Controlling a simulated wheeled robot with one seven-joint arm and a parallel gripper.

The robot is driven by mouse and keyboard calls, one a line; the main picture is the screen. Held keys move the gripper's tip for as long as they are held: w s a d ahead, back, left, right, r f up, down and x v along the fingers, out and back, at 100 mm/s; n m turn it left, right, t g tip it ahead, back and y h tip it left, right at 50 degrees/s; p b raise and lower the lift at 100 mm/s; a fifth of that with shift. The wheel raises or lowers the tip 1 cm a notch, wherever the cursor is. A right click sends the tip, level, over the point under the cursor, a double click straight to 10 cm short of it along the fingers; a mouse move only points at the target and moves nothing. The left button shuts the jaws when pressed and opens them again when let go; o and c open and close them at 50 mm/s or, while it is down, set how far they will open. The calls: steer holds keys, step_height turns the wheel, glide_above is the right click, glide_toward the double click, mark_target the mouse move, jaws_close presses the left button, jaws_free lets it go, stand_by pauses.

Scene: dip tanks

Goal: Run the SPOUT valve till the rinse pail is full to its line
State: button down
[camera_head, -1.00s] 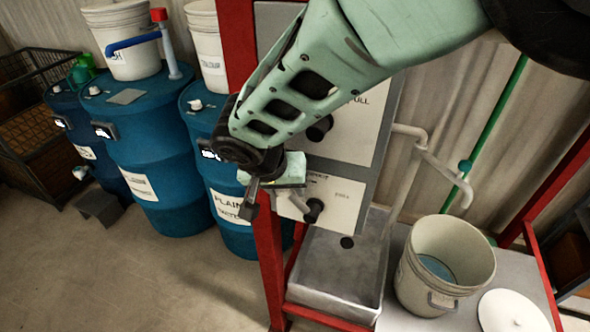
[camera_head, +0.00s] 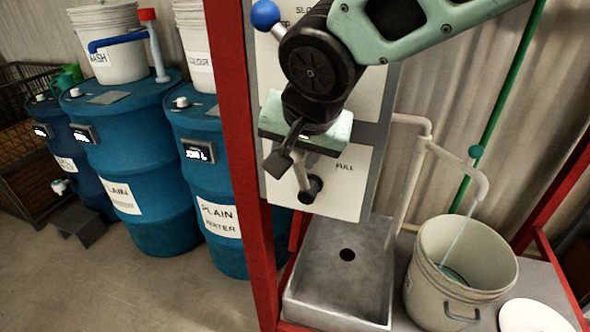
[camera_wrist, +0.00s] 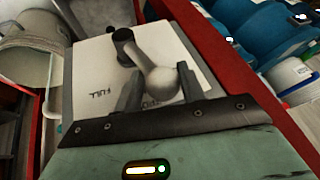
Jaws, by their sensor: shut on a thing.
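The lower valve on the rack panel has a black pivot (camera_head: 311,190) and a pale lever. In the wrist view the lever (camera_wrist: 142,56) ends in a grey-white ball knob (camera_wrist: 163,82) between my fingers. My gripper (camera_wrist: 160,90) is shut on this knob; in the head view it (camera_head: 287,165) hides most of the lever. The plate reads FULL at its right; its title is hidden. The white rinse pail (camera_head: 428,287) stands on the shelf under the pipe spout (camera_head: 480,188). A thin water stream (camera_head: 455,237) runs into it. Some water shows low inside; its fill line is not clear.
A grey drain basin (camera_head: 330,312) lies below the panel, left of the pail. A white lid (camera_head: 537,318) lies right of it. A blue-knobbed lever (camera_head: 265,14) sits on the upper panel. A red post (camera_head: 235,130) and blue drums (camera_head: 150,165) are at left.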

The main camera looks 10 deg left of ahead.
steer(key=shift+s+d+f+y+b, duration=0.2)
steer(key=shift+s+d+y+b, duration=0.2)
steer(key=shift+y+b, duration=0.75)
steer(key=shift+d+r+h+b, duration=0.1)
steer(key=shift+h+b, duration=0.15)
steer(key=shift+b, duration=0.2)
steer(key=c, duration=0.9)
jaws_free()
steer(key=shift+o, duration=0.2)
steer(key=shift+w+r, duration=0.1)
steer(key=shift+w, duration=0.05)
steer(key=b+v, duration=0.1)
steer(key=v, duration=1.6)
steer(key=shift+s+b, duration=0.25)
steer(key=shift+b, duration=0.05)
steer(key=shift+r, duration=0.1)
